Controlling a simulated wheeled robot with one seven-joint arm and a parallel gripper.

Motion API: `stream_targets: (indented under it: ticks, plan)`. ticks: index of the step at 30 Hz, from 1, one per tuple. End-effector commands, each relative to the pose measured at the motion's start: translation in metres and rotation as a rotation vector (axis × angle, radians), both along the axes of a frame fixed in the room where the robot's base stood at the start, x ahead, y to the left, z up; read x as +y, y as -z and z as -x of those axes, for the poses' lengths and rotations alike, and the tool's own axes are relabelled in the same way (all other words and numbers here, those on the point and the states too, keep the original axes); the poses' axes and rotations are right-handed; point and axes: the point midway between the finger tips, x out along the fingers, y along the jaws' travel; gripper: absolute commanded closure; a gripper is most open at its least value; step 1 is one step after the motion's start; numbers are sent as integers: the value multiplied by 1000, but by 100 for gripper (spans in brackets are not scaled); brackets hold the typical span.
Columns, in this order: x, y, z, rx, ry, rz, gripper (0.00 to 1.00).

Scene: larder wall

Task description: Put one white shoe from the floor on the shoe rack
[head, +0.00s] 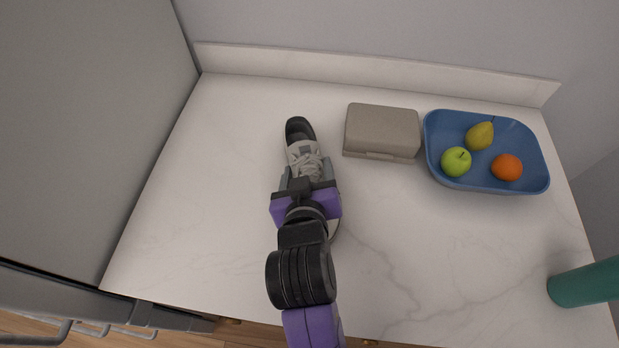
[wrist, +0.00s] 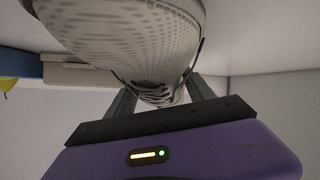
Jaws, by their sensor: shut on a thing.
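In the wrist view the shoe's perforated pale upper (wrist: 135,40) fills the top middle, between the dark fingers. I cannot tell whether the shoe touches the countertop. No shoe rack and no other shoe shows in either view.
A beige lidded box (head: 382,130) stands right of the shoe. Beyond it is a blue bowl (head: 462,184) holding a green apple (head: 456,161), a pear (head: 480,136) and an orange (head: 507,167). A green cylinder (head: 583,284) is at front right. The countertop's left side is clear.

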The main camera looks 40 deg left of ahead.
Motion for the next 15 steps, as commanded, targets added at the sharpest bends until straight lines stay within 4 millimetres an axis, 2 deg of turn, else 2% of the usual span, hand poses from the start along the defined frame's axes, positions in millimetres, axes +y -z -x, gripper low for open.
stream_targets:
  ticks: [2,10,15]
  plan:
    - [0,-1,0,-2,-1,-2,100]
    - [0,-3,0,-2,-1,-2,100]
    - [1,-16,-1,-3,0,-4,100]
